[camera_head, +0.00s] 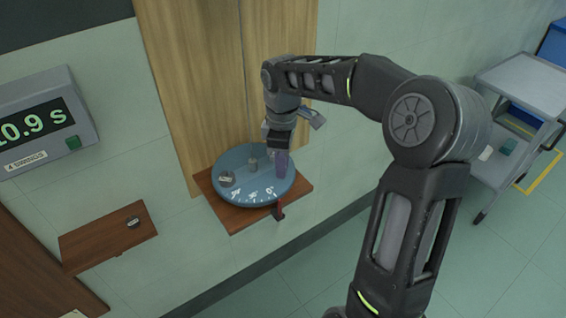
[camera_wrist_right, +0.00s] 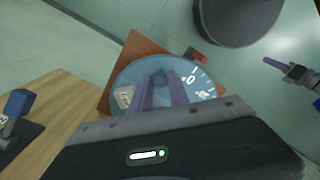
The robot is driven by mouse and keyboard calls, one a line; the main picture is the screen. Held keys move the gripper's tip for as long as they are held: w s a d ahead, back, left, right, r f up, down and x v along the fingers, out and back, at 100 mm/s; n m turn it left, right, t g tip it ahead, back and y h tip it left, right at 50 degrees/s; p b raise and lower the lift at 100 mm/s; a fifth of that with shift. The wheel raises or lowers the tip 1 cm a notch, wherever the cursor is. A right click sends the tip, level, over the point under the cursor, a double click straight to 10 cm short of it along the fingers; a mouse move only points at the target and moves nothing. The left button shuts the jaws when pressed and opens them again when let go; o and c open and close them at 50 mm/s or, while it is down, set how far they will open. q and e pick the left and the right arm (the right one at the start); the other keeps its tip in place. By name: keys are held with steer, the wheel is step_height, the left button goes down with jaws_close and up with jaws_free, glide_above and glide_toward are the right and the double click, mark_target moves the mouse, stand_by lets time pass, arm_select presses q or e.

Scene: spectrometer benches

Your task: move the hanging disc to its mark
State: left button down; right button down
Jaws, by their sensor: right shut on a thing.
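The blue disc (camera_head: 243,182) has white scale marks and numbers along its front edge, a grey hub (camera_head: 252,163), and a small grey weight (camera_head: 227,178) on its left side. A thin dark line runs up from the hub. The mark, a small dark red pointer (camera_head: 279,212), stands at the shelf's front edge, close to the disc's 0. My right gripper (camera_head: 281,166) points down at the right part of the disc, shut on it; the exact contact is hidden. In the right wrist view its purple fingers (camera_wrist_right: 162,94) reach over the disc. My left gripper (camera_wrist_right: 275,64) shows at the right there.
The disc is over a wooden shelf (camera_head: 238,221) in front of a wooden wall board (camera_head: 195,80). A lower left shelf (camera_head: 90,240) holds another small weight (camera_head: 133,222). A timer (camera_head: 42,120) reads 10.9 s. A grey cart (camera_head: 520,90) stands at right.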

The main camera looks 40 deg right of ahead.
steer(key=c, duration=1.3)
jaws_free()
steer(key=shift+o, duration=0.2)
steer(key=shift+r, duration=0.1)
step_height(320, 180, up, 8)
steer(key=shift+f+b, duration=0.15)
steer(key=shift+b, duration=0.25)
